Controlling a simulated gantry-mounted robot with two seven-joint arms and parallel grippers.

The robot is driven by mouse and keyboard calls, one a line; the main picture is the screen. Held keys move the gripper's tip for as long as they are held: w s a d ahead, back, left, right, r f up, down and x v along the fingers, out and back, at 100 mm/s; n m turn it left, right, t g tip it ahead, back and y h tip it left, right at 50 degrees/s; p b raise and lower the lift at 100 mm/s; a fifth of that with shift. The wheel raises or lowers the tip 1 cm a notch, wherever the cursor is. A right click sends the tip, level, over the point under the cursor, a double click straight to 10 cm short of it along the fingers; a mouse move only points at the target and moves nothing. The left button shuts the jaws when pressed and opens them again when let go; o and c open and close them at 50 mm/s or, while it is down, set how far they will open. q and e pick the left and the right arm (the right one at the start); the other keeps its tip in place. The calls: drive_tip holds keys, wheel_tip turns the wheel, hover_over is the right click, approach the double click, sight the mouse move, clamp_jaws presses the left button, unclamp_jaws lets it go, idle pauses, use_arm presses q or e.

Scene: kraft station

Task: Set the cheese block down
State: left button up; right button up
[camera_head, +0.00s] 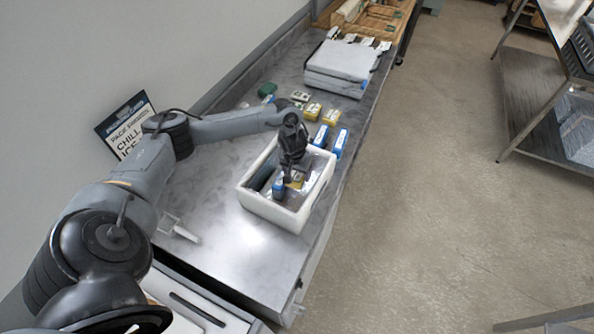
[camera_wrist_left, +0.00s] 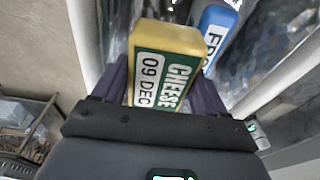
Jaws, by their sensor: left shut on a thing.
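The cheese block (camera_wrist_left: 165,65) is a yellow block with a green and white label reading "CHEESE" and "09 DEC" in the left wrist view. My left gripper (camera_head: 290,176) reaches down into the white box (camera_head: 270,215) in the head view. Its purple fingers (camera_wrist_left: 160,85) are shut on the cheese block. In the head view a bit of yellow shows by the fingertips, inside the box. I cannot tell whether the block touches the box floor. My right gripper is not in view.
A blue pack (camera_head: 278,188) lies in the box and shows beside the cheese (camera_wrist_left: 213,35). Blue packs (camera_head: 339,143) and yellow blocks (camera_head: 312,111) stand on the metal table beyond the box. A grey-lidded case (camera_head: 342,62) lies farther back. Bare tabletop (camera_head: 225,240) is in front.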

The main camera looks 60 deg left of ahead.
use_arm(q)
drive_tip(key=shift+f, duration=0.25)
drive_tip(key=o, duration=1.2)
